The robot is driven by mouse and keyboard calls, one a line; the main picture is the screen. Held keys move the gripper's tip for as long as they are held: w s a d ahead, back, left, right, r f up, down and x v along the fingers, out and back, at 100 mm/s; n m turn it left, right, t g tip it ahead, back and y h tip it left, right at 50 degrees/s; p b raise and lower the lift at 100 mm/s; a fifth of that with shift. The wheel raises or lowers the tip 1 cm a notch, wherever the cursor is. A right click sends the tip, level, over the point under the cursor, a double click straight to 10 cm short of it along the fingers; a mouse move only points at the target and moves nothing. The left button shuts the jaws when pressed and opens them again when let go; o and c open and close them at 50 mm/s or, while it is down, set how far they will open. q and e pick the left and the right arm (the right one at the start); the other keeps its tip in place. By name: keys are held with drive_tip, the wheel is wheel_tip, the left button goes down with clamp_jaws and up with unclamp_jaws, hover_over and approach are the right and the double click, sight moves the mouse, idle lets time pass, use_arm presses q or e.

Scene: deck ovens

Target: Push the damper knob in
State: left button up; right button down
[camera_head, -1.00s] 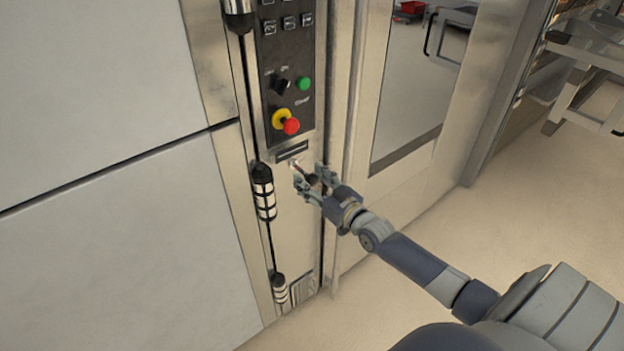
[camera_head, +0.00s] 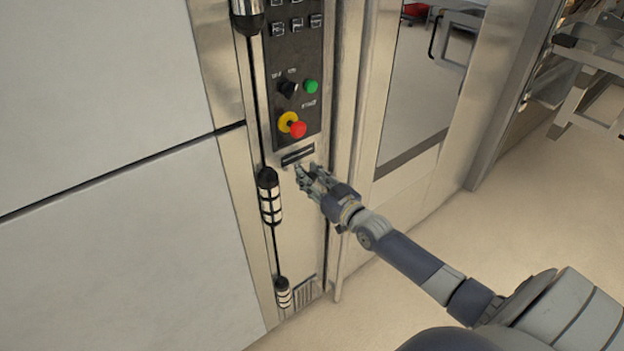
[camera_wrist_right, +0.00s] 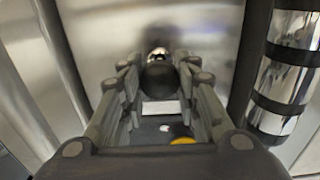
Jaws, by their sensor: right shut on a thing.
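The damper knob (camera_wrist_right: 160,78) is a black ball on a short shiny stem at the steel panel. It shows between the fingers in the right wrist view, and the hand mostly hides it in the head view. My right gripper (camera_head: 307,172) is at the panel, just below the dark slot under the red button. In the right wrist view its two fingers (camera_wrist_right: 158,84) stand on either side of the knob, shut on it. A little of the stem shows between the knob and the panel. My left gripper is not in view.
Above the hand is a black control panel (camera_head: 299,60) with a green button (camera_head: 311,87) and a red button on a yellow collar (camera_head: 298,129). A black-and-chrome hinge (camera_head: 269,196) stands close left of the hand.

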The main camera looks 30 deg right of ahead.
drive_tip(key=c, duration=1.2)
unclamp_jaws()
drive_tip(key=shift+s+r, duration=0.1)
drive_tip(key=shift+s, duration=0.15)
drive_tip(key=shift+w, duration=0.1)
drive_tip(key=s+d, duration=0.1)
drive_tip(key=s, duration=1.1)
